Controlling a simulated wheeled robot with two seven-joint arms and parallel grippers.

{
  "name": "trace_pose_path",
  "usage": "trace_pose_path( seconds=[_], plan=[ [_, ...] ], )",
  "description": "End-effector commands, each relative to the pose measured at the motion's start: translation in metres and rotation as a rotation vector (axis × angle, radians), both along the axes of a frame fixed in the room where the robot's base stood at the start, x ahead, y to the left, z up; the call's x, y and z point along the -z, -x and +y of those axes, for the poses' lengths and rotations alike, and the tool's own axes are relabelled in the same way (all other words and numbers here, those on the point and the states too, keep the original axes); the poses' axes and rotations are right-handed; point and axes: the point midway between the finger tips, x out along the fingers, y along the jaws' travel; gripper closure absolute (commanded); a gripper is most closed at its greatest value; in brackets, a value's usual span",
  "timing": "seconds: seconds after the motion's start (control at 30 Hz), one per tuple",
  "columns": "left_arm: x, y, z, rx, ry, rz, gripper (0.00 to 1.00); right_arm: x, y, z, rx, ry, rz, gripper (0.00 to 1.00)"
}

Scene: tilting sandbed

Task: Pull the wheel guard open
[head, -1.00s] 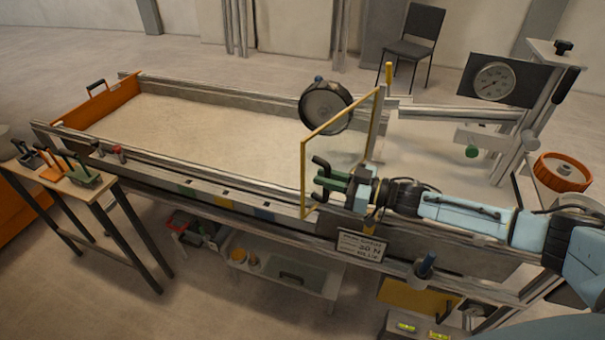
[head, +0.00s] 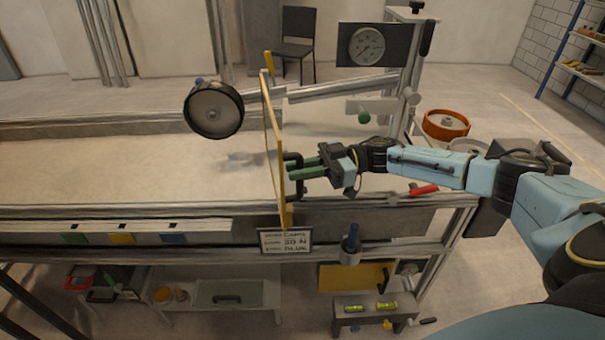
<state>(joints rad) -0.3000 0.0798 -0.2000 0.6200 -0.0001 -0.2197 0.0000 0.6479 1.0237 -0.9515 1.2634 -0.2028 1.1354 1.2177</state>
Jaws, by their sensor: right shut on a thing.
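The wheel guard (head: 273,125) is a yellow-framed panel, seen almost edge-on above the sand bed's front rail. Its near upright stands above the small sign. The dark wheel (head: 213,110) hangs over the sand, left of the guard. My right gripper (head: 299,171) comes in from the right, with green fingers at the guard's near upright. It is shut on the guard's black handle (head: 288,171), which the fingers partly hide. My left gripper is out of view.
The sand bed (head: 110,165) spreads to the left. A sign (head: 285,242) hangs on the front rail. A gauge (head: 367,47) stands at the back right, and an orange-rimmed wheel (head: 446,124) lies right. A low shelf (head: 225,295) is below.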

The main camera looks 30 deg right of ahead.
Motion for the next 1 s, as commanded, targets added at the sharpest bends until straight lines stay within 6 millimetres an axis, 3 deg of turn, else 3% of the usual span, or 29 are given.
trace_pose_path(
  seconds=[0.33, 0.37, 0.4, 0.7, 0.87, 1.0],
  plan=[
    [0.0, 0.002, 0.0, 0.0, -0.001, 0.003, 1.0, -0.001, -0.001, -0.002, 0.005, -0.001, 0.0, 1.0],
    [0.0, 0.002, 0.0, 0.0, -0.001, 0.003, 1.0, -0.001, -0.001, -0.002, 0.005, -0.001, 0.0, 0.81],
    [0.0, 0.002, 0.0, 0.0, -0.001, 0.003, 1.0, -0.001, -0.001, -0.002, 0.005, -0.001, 0.0, 0.79],
    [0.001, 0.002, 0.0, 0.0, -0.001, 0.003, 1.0, 0.0, 0.0, -0.004, 0.004, 0.0, -0.001, 0.79],
    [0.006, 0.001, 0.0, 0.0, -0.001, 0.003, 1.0, 0.001, 0.006, -0.022, 0.005, 0.002, 0.0, 0.79],
    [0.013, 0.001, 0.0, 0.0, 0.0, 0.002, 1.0, 0.002, 0.015, -0.051, 0.008, 0.002, 0.0, 0.79]
  ],
)
